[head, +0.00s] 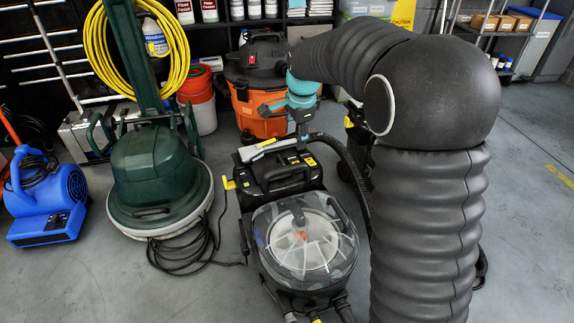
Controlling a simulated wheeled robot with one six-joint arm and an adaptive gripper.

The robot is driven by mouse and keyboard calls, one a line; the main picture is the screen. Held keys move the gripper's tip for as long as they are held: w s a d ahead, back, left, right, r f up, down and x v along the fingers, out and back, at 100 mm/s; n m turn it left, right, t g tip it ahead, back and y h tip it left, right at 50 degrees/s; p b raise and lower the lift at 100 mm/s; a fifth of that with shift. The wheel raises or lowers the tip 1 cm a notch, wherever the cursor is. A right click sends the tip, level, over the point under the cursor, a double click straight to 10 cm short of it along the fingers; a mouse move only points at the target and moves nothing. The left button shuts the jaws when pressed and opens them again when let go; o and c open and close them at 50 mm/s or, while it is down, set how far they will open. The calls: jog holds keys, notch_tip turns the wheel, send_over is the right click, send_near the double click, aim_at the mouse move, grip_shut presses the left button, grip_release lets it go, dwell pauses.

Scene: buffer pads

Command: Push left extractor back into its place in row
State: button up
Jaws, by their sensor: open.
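The left extractor (305,240) is a black machine with a clear dome lid over a white tank. It stands on the floor at the middle of the head view, forward of the wall row. My gripper (302,141) points down at the extractor's rear upper part, by its light grey wand and black handle. It is open; its small fingers are hard to make out, and I cannot tell whether they touch the machine. Another black machine (357,140) shows partly behind my arm, which hides most of it.
An orange and black vacuum (258,90) stands behind the extractor. A green floor machine (155,165) with a loose cable and a blue blower (48,200) stand to the left. Stocked shelves line the back. A black hose runs along the extractor's right side. Open floor lies at far right.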

aim_at(287, 167)
jog(key=shift+m, duration=0.6)
jog(key=x, duration=0.5)
jog(key=w+x, duration=0.1)
jog(key=x, duration=0.5)
jog(key=a+b+x, duration=0.1)
jog(key=x, duration=0.4)
jog(key=shift+w+a+f, duration=0.1)
jog(key=shift+w+f, duration=0.05)
jog(key=shift+w, duration=0.15)
grip_shut()
